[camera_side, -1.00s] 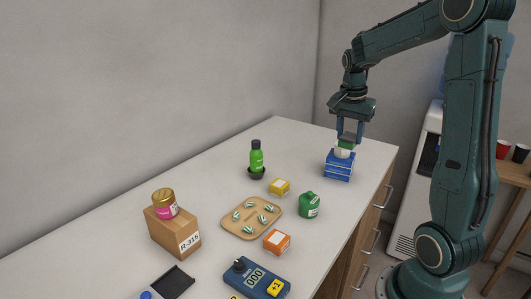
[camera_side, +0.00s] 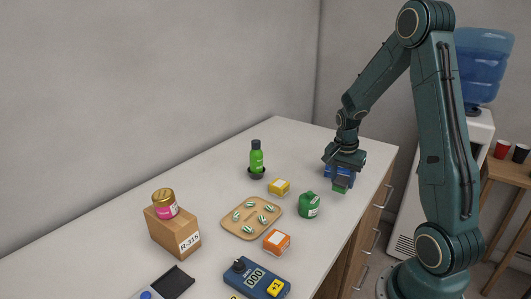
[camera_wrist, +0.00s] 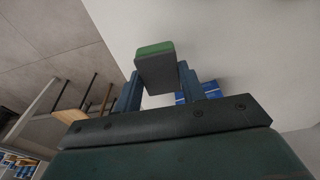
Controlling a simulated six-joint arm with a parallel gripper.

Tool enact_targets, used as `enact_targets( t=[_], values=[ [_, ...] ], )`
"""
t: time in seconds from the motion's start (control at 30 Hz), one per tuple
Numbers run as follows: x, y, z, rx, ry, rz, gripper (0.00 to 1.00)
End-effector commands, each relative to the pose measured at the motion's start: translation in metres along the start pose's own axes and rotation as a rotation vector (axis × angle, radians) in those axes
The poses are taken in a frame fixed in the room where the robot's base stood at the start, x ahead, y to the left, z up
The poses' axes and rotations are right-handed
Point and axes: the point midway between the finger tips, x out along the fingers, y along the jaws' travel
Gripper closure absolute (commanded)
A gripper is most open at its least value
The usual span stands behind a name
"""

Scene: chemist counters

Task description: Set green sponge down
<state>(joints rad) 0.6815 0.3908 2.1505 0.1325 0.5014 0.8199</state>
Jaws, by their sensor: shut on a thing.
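My gripper (camera_side: 341,182) is shut on the green sponge (camera_side: 340,188), low over the counter (camera_side: 225,165) near its right edge, in front of a blue box. In the wrist view the sponge (camera_wrist: 155,50) sits between the fingertips of my gripper (camera_wrist: 157,75), a green layer over a dark layer. I cannot tell whether the sponge touches the counter.
The blue box (camera_side: 349,179) is close behind my gripper and partly hidden by it; it also shows in the wrist view (camera_wrist: 209,90).

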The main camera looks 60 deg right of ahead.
Motion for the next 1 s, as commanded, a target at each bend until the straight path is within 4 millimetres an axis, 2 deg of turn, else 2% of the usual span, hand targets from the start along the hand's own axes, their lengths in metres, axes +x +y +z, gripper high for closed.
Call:
enact_targets(
  t=[0.27, 0.63, 1.0],
  values=[
    [0.006, 0.001, 0.001, 0.000, -0.002, 0.002, 0.81],
    [0.041, 0.000, 0.006, -0.001, -0.002, 0.002, 0.81],
    [0.043, 0.000, 0.007, -0.001, 0.000, 0.000, 0.81]
  ],
)
